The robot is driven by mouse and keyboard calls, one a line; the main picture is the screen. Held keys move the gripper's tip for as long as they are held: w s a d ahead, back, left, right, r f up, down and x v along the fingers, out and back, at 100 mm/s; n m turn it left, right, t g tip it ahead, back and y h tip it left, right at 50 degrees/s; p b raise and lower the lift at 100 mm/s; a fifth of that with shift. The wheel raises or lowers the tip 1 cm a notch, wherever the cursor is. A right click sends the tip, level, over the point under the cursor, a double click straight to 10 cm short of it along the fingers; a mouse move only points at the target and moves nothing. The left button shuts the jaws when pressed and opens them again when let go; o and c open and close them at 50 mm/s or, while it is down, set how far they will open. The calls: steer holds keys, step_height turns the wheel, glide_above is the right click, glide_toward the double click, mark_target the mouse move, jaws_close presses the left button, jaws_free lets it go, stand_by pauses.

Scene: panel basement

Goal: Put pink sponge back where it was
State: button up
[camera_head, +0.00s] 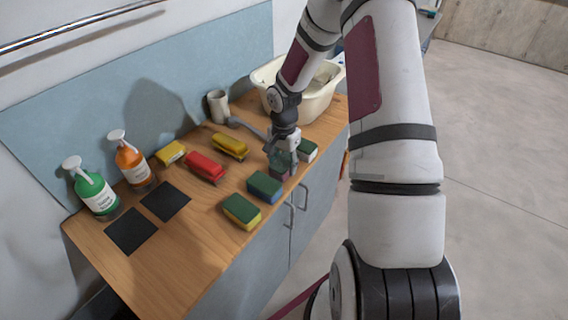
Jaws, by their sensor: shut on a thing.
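The pink sponge (279,174) has a dark green top and a pinkish-purple lower part. It is near the front edge of the wooden counter (150,262), in a row of green-topped sponges. My gripper (283,160) points down over it and is shut on it. The gripper hides part of the sponge, and I cannot tell whether its underside touches the counter. A blue sponge with a green top (265,187) is close by on its left. A white sponge with a green top (307,150) is on its right, partly behind the gripper.
A yellow sponge with a green top (241,211) lies further left. Red (205,167) and yellow (230,146) items lie behind the row. Green (95,188) and orange (131,160) bottles, black squares (166,201), a white cup (218,106) and a cream basin (316,104) also occupy the counter. The front left is clear.

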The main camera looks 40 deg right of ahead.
steer(key=o, duration=1)
steer(key=shift+f, duration=0.1)
step_height(320, 180, up, 12)
steer(key=b, duration=0.1)
step_height(320, 180, up, 16)
steer(key=n+t+h, duration=0.2)
steer(key=n, duration=0.4)
glide_above(284, 161)
steer(key=s+a, duration=0.7)
steer(key=a, duration=0.2)
steer(key=shift+s+a+r+n+t+y, duration=0.5)
steer(key=shift+s+a+r+n, duration=0.8)
steer(key=shift+s, duration=1)
steer(key=shift+s+a+r+n+t+y, duration=0.15)
steer(key=shift+s+a+r+n+t, duration=0.7)
steer(key=shift+s+a+n, duration=1.1)
steer(key=shift+s+a+r+n+t+y, duration=0.4)
steer(key=shift+s+a+r+n, duration=0.6)
steer(key=shift+s, duration=1.7)
steer(key=shift+a+r+m, duration=0.25)
steer(key=shift+r, duration=0.05)
